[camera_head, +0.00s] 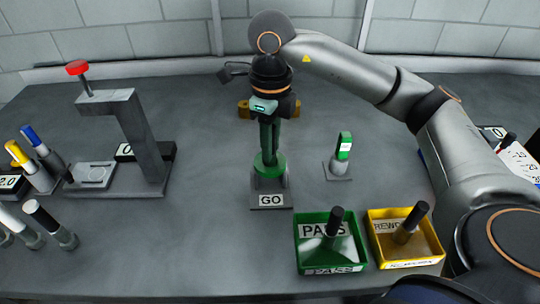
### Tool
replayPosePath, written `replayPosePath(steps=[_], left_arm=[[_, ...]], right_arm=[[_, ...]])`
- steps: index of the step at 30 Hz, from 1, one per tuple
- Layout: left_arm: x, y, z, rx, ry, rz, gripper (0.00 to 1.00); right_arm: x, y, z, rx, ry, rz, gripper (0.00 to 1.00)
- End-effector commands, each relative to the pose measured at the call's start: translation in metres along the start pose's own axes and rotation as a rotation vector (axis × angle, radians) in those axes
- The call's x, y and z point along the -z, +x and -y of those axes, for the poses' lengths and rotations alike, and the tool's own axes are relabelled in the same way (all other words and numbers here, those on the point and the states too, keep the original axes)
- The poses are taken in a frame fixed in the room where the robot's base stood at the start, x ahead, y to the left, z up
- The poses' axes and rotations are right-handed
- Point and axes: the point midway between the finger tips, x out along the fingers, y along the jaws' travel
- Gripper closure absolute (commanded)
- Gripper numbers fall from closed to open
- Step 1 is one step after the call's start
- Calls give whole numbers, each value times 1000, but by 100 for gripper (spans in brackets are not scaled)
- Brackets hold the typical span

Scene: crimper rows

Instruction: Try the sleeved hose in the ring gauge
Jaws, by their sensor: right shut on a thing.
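The green ring gauge (270,170) stands on a grey base with a GO label (271,200), in the middle of the table. My right gripper (270,148) points straight down directly above it and is shut on the sleeved hose. The hose is mostly hidden by the gripper. I cannot tell whether its end is inside the ring or just above it. My left gripper is not in view.
A green PASS tray (327,270) and a yellow REWORK tray (435,240) each hold a dark-topped hose. A green-and-white piece (344,147) stands right of the gauge. A crimper (135,135) with a red knob and several upright pieces (46,222) occupy the left.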

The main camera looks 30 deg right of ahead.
Motion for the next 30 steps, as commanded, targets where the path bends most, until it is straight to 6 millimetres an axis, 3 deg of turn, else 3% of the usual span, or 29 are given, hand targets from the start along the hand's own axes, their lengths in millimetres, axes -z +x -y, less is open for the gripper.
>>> replayPosePath(steps=[10, 30], left_arm=[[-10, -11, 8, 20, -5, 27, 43], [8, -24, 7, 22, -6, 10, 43]], right_arm=[[0, -16, 0, 0, 0, 2, 100], [0, -43, 0, 0, 0, 2, 100]])
